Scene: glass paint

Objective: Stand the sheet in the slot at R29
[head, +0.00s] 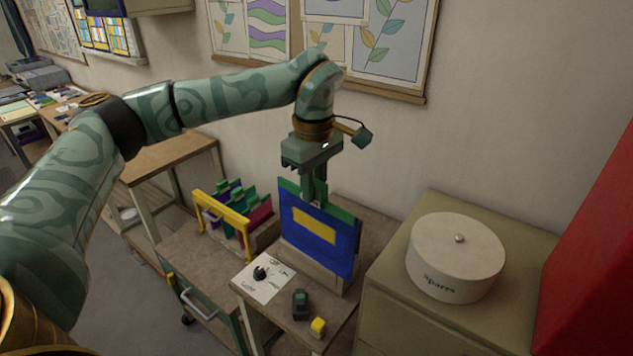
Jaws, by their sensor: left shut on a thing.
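My left gripper (317,194) points down and is shut on the top edge of a blue sheet (318,243). The sheet is upright, with a yellow rectangle on its face and a green strip along its top. Its lower edge is at a pale wooden block (314,269) on a small table; I cannot tell whether it sits in a slot there or hangs just above. A yellow-framed rack (220,212) to the left holds several upright coloured sheets. No R29 label is readable. My right gripper is not in view.
On the small table lie a white paper (263,280) with a dark item, a dark handheld device (300,305) and a yellow block (318,327). A round "Spares" tin (455,262) stands on a cabinet to the right. A wall with framed pictures (376,48) is close behind.

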